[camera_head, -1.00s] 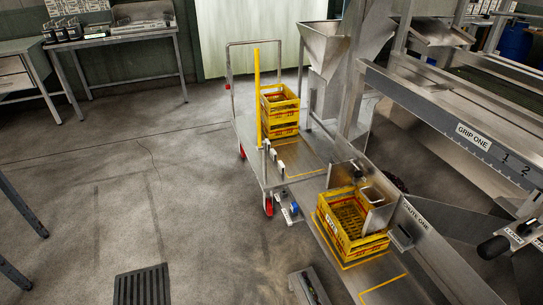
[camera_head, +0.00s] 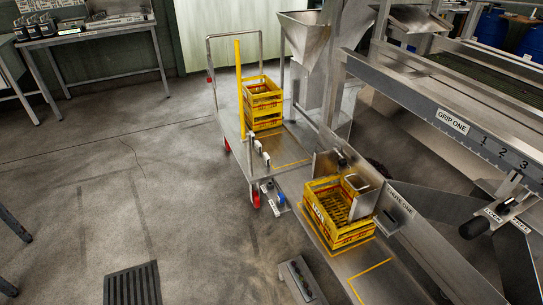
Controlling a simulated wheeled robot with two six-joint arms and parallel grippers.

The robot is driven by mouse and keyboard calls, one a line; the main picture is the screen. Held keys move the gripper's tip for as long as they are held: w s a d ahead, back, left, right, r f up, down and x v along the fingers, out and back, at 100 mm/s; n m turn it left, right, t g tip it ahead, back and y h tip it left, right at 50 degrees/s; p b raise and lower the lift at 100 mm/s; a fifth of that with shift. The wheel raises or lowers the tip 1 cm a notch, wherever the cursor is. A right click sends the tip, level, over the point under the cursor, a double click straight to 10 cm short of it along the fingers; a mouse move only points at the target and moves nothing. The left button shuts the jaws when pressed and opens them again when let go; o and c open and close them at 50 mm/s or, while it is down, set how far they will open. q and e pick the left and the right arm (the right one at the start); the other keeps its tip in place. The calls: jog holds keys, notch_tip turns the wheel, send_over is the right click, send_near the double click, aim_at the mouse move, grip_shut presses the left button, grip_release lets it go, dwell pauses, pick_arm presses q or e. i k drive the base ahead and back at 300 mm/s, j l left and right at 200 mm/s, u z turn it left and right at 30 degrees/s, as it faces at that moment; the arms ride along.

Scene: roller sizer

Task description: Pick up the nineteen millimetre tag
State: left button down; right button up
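No tag can be read as the nineteen millimetre one. Small pale tag-like pieces (camera_head: 265,159) stand along the near side of the trolley (camera_head: 285,150); any marks on them are too small to read. Neither of my grippers shows in the head view.
A yellow crate (camera_head: 338,236) sits on the steel shelf under the chute at centre right. Stacked yellow crates (camera_head: 262,103) stand on the trolley. The machine beam (camera_head: 420,100) marked GRIP ONE runs along the right. A bench (camera_head: 95,35) stands at back left. The floor left of the trolley is clear.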

aim_at(258, 147)
jog(key=i+j+u, duration=0.15)
jog(key=i+u, duration=0.2)
jog(key=i, duration=0.2)
jog(key=i+u, duration=0.25)
jog(key=i, duration=1.45)
jog(key=i+j+z, duration=0.1)
jog(key=i+z, duration=0.35)
jog(key=i+j+z, duration=0.35)
jog(key=i+z, duration=0.15)
jog(key=i+j+z, duration=0.45)
